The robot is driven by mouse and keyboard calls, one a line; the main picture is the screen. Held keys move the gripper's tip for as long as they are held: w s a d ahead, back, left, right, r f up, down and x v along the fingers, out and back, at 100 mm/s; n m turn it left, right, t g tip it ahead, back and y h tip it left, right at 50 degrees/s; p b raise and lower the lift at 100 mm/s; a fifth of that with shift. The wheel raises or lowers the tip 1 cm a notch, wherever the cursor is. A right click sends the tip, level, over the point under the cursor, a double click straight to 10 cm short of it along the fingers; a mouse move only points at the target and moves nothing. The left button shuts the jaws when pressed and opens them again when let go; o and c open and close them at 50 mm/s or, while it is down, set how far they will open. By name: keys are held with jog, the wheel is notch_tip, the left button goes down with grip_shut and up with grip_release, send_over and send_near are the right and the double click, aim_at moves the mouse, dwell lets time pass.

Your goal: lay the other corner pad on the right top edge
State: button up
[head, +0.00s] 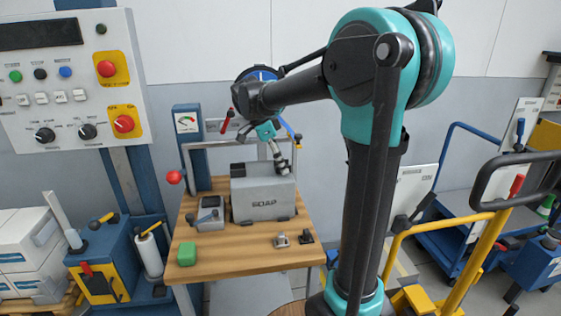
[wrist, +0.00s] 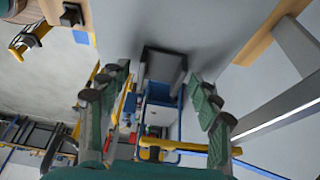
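A grey box marked SCRAP (head: 263,199) stands on the wooden table (head: 215,254). A dark pad (head: 238,169) appears to sit at its left top edge. My gripper (head: 281,162) is at the box's right top edge and partly hides it. In the wrist view my gripper (wrist: 160,76) has its two fingers apart, with a dark grey pad (wrist: 164,66) between the tips at the edge of the grey box (wrist: 215,25). Gaps seem to show beside the pad, so the fingers do not look closed on it.
A green block (head: 187,254) lies at the table's front left, beside a small grey device (head: 210,220). Two small fittings (head: 281,241) (head: 306,236) lie at the front right. A metal frame with a red knob (head: 175,177) stands behind. The front middle of the table is clear.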

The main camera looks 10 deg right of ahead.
jog(key=v, duration=1.2)
jog(key=shift+r, duration=0.15)
jog(key=shift+c, duration=0.2)
dwell(0.8)
